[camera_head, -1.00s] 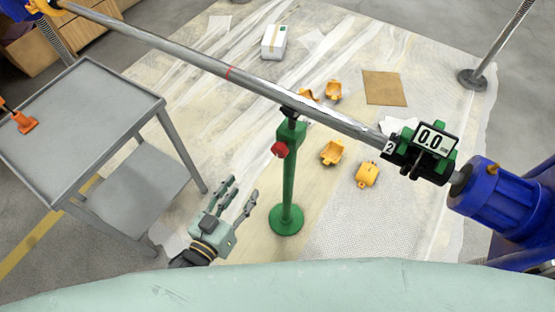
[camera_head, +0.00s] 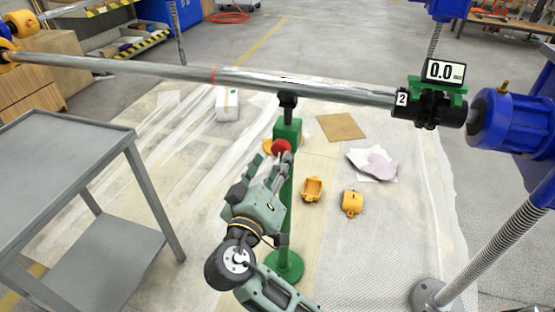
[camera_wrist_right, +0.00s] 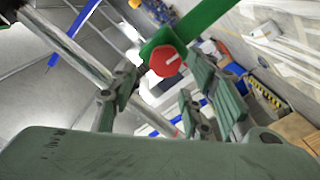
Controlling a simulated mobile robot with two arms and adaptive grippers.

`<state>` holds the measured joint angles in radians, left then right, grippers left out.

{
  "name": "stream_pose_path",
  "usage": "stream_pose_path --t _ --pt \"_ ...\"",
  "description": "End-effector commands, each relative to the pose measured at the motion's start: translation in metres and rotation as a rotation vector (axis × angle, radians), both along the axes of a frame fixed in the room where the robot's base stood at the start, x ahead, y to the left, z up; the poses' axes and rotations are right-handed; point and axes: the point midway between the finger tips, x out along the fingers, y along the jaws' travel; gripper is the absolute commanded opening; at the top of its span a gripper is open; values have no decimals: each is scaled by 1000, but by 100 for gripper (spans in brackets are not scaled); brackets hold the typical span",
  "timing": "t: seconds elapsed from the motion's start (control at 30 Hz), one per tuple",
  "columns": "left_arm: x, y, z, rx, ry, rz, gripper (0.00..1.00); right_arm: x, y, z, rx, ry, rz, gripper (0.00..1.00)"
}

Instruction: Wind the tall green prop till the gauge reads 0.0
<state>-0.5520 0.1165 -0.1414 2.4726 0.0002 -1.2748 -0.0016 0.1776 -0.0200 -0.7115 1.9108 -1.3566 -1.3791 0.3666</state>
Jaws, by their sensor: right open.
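The tall green prop (camera_head: 286,215) stands upright on its round base under the long grey bar (camera_head: 310,88), its dark head at the bar's underside. A red knob (camera_head: 281,147) sits on the prop's green block. My right gripper (camera_head: 270,166) is just below and left of the knob. In the right wrist view the fingers (camera_wrist_right: 165,100) are spread open, with the red knob (camera_wrist_right: 165,61) beyond and between them; I cannot tell if they touch it. My left gripper is not in view.
A grey cart (camera_head: 70,165) stands at the left. Orange brackets (camera_head: 352,202), a brown board (camera_head: 341,127) and a white box (camera_head: 228,105) lie on the floor sheet. A blue cylinder (camera_head: 505,120) and a threaded post (camera_head: 490,255) stand at the right.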

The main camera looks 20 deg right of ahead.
Motion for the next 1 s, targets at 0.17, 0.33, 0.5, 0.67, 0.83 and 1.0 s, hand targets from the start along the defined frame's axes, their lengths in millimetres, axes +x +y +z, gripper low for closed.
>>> stream_pose_path --t 0.17,0.33,0.5,0.67,0.83,1.0 --pt "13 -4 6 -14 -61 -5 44 26 -18 0 -4 -2 -1 44" --pt "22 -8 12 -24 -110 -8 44 43 -28 -1 -3 2 1 44" --pt "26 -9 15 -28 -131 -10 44 49 -33 -1 -1 2 2 44" --pt "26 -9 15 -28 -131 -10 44 49 -33 -1 -1 4 2 44" --pt "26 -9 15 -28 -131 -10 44 49 -33 -1 -1 3 2 33" --pt "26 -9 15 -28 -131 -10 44 49 -33 -1 -1 3 1 18"
